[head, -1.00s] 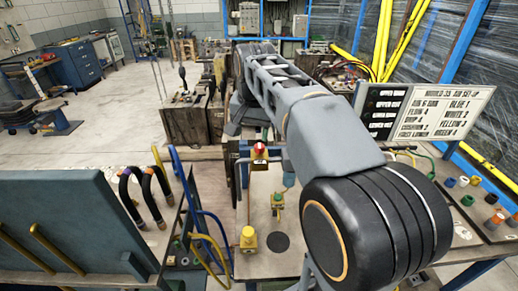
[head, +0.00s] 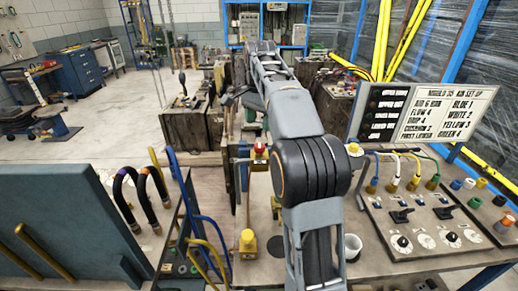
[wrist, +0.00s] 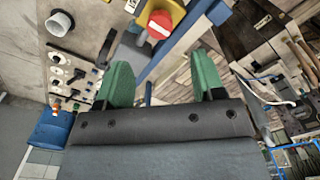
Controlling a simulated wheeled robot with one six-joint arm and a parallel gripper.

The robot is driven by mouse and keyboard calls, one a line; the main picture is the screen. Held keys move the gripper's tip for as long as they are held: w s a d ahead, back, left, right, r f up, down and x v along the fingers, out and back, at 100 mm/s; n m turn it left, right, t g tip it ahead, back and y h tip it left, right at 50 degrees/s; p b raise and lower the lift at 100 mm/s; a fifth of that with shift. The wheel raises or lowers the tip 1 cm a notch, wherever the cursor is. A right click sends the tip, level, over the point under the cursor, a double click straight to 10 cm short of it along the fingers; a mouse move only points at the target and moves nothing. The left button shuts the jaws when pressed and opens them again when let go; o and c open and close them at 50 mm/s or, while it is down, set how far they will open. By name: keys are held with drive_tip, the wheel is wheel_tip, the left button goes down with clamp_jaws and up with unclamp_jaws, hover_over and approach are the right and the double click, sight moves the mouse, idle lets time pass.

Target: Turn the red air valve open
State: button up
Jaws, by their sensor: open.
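A red knob (head: 260,148) with a pale band sits at the far edge of the bench, left of my arm in the head view. It looks like the red air valve. In the wrist view, a red and white knob (wrist: 160,22) shows beside yellow and blue parts, beyond my fingers. My gripper (wrist: 163,80) has two green fingers held wide apart with nothing between them. The red knob is ahead of the left finger, apart from it as far as I can tell. The valve's handle position is unclear.
A yellow knob block (head: 248,242) stands near the bench front. A sign board (head: 420,112) stands behind. Hoses and a teal panel (head: 75,235) are at left.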

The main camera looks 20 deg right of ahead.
sight(259, 145)
wheel_tip(259, 145, down, 9)
drive_tip(key=shift+r+b, duration=0.15)
drive_tip(key=shift+b, duration=0.45)
drive_tip(key=shift+c, duration=0.2)
drive_tip(key=c, duration=0.9)
